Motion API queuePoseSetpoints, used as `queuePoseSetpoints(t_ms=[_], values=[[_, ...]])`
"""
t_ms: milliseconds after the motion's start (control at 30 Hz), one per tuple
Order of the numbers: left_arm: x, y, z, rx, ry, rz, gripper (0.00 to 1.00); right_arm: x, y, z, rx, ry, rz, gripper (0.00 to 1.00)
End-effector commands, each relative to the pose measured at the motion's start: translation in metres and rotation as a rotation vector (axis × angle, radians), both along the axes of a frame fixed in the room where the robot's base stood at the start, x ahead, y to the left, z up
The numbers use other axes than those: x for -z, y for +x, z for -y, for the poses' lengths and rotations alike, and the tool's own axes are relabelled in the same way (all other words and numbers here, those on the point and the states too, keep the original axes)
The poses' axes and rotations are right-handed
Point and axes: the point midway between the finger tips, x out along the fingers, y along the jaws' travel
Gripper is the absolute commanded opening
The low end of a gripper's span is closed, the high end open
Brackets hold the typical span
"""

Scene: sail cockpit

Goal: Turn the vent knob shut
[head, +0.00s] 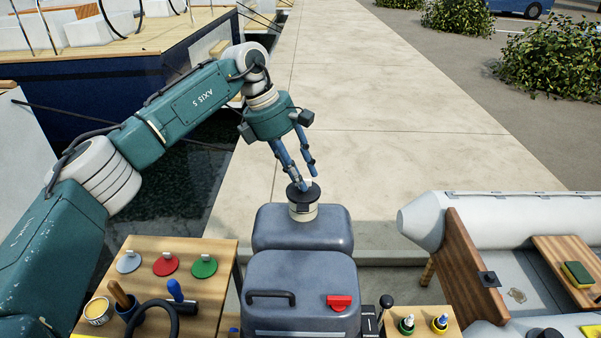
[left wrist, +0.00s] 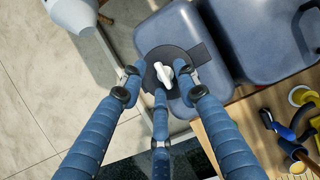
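The vent knob is a dark round disc (head: 312,194) on a pale cylinder (head: 303,212), at the far end of the grey-blue box in the head view. In the left wrist view the disc (left wrist: 150,82) carries a white bar handle (left wrist: 163,73). My left gripper (head: 304,177) points down over the knob. Its three blue fingers are spread in the left wrist view (left wrist: 158,80), with the white handle between the tips and no clear contact. The disc hides part of the cylinder. My right gripper is in neither view.
The grey-blue box (head: 301,270) has a black handle and a red latch (head: 339,302). A wooden table (head: 215,250) at left holds colored discs, a yellow tin and tools. A dinghy (head: 480,215) lies at right. The pale dock (head: 380,130) behind is clear.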

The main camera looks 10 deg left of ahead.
Motion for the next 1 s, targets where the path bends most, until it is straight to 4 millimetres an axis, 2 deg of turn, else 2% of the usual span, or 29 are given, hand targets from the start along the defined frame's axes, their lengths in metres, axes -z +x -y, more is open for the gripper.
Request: queuePoseSetpoints(t_ms=[167,400,600,767,1000], values=[[-0.023,-0.001,-0.009,-0.002,-0.001,0.005,0.31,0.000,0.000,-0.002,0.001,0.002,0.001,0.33],[-0.071,-0.004,-0.029,-0.003,-0.001,0.005,0.31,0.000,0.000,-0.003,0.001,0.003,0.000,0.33],[-0.100,-0.007,-0.041,-0.001,0.000,0.003,0.31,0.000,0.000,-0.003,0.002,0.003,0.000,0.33],[-0.109,-0.008,-0.045,0.000,-0.001,0.001,0.31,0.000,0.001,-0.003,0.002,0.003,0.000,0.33],[-0.110,-0.008,-0.045,0.000,-0.001,0.001,0.31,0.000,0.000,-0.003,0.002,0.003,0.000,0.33]])
